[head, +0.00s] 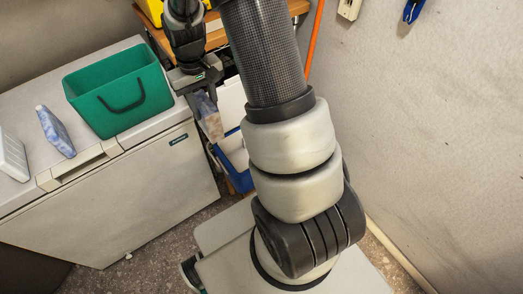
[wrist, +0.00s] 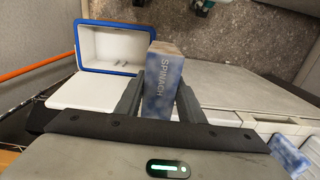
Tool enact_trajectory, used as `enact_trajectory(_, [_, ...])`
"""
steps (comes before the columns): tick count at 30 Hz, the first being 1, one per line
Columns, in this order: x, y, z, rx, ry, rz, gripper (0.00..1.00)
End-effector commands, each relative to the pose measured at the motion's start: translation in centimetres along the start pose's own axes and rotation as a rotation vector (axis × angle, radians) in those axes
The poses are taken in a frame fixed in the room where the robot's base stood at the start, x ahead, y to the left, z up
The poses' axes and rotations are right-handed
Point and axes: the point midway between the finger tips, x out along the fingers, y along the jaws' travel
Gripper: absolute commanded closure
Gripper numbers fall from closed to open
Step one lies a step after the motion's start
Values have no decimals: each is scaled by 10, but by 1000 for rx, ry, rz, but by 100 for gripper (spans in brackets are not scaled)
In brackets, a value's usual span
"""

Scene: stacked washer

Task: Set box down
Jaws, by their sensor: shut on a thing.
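A blue-and-tan box marked SPINACH (wrist: 163,88) is between the two fingers of my gripper (wrist: 160,98), which is shut on it. In the head view the box (head: 209,116) hangs below my gripper (head: 200,82), just past the right end of the freezer. It appears to be in the air, apart from the surfaces below. A blue-rimmed white cooler (wrist: 77,45) stands open beside the box in the wrist view, to its left. In the head view the cooler (head: 236,154) is partly hidden by my arm.
A white chest freezer (head: 130,195) stands at left. On its lid are a green bin (head: 118,92), another blue box (head: 55,131) and a white basket (head: 12,157) at the edge. A wooden shelf (head: 222,38) is behind my gripper. A bare wall (head: 430,130) bounds the right.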

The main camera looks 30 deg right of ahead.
Motion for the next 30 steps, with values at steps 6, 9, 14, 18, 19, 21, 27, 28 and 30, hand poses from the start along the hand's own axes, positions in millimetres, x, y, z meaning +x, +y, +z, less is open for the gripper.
enact_trajectory(6, [128,53,-21,-10,-8,-6,96])
enact_trajectory(9, [177,75,-29,-13,-5,-7,96])
enact_trajectory(14, [246,100,-38,-16,-2,-8,96])
enact_trajectory(18, [288,106,-40,-17,-1,-6,96])
enact_trajectory(19, [294,107,-40,-17,-1,-7,96])
enact_trajectory(21, [304,107,-40,-18,1,-6,96])
enact_trajectory(27, [336,107,-39,-18,-2,-7,96])
enact_trajectory(28, [342,107,-39,-17,-1,-7,96])
enact_trajectory(30, [354,107,-40,-16,-1,-7,96])
